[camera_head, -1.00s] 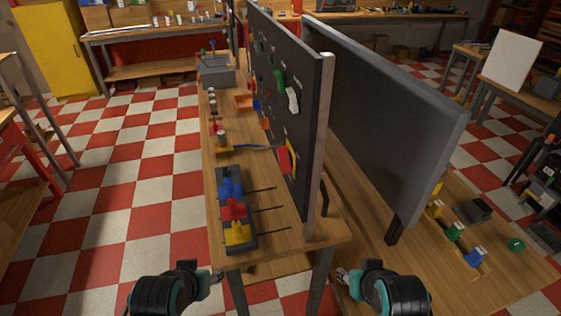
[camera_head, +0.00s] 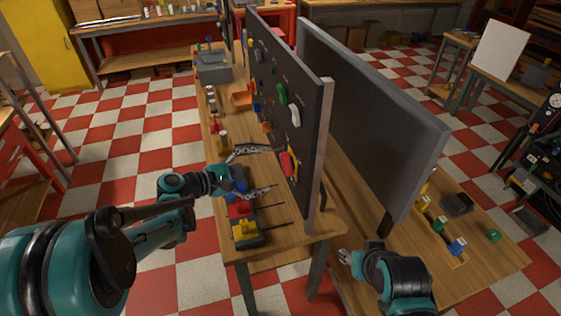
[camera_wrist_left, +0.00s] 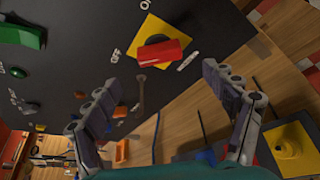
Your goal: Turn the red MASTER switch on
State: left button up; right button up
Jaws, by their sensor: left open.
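The red MASTER switch (camera_head: 288,163) sits on a yellow plate on the near end of the dark upright panel (camera_head: 302,110). In the left wrist view the red handle (camera_wrist_left: 162,52) lies across the yellow plate (camera_wrist_left: 166,30), one end toward the OFF label (camera_wrist_left: 117,55). The ON label (camera_wrist_left: 145,5) is at the top edge. My left gripper (camera_head: 270,168) is open and empty, left of the switch. Its two fingers (camera_wrist_left: 160,82) point toward the switch, which shows ahead between them, apparently untouched. My right gripper (camera_head: 344,257) is low at the right, its jaws unclear.
A base with blue, red and yellow blocks (camera_head: 246,236) and thin rods lies on the bench below my left gripper. A green handle (camera_head: 282,94) and a white handle (camera_head: 295,117) are farther along the panel. A second grey panel (camera_head: 375,120) stands right.

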aim_at(287, 164)
pick_arm(q)
jog(key=b+x, duration=0.2)
jog(key=x, duration=0.5)
jog(key=shift+w+d, duration=0.3)
jog(key=c, duration=1.1)
